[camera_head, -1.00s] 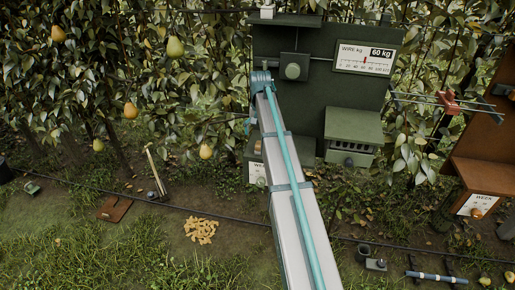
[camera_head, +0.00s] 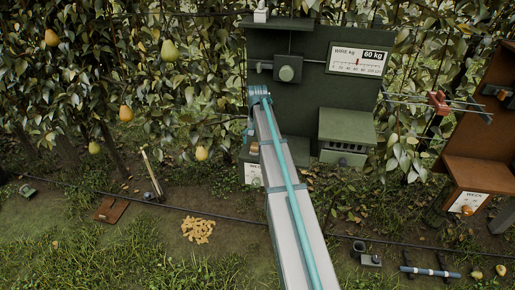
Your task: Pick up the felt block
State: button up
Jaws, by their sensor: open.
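I cannot make out the felt block for certain. A small tan piece (camera_head: 254,148) lies on the left ledge of the green weighing stand, just left of my arm; it is too small to tell whether it is the felt block. My arm rises from the bottom to a teal joint in front of the stand. A small bluish part of my arm shows below that joint, just above the tan piece. My gripper's fingers do not show; the arm may hide them.
The green stand (camera_head: 285,110) has a dial plate (camera_head: 357,61) reading 60 kg and a green box (camera_head: 347,126). A rusty stand (camera_head: 485,172) is at right. Pears hang at left. Yellow chips (camera_head: 197,229) and a blue bar (camera_head: 430,271) lie on the ground.

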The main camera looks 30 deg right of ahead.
jog(key=shift+f+p, duration=0.35)
jog(key=shift+f, duration=1.2)
jog(key=c, duration=1.3)
jog(key=shift+c, duration=0.2)
jog(key=shift+r, duration=0.15)
jog(key=shift+r, duration=0.5)
jog(key=s+a+r+b, duration=0.3)
jog(key=s+r+b, duration=0.2)
jog(key=s+r, duration=0.6)
jog(key=s, duration=0.2)
jog(key=shift+s+r, duration=0.35)
jog(key=shift+r, duration=0.05)
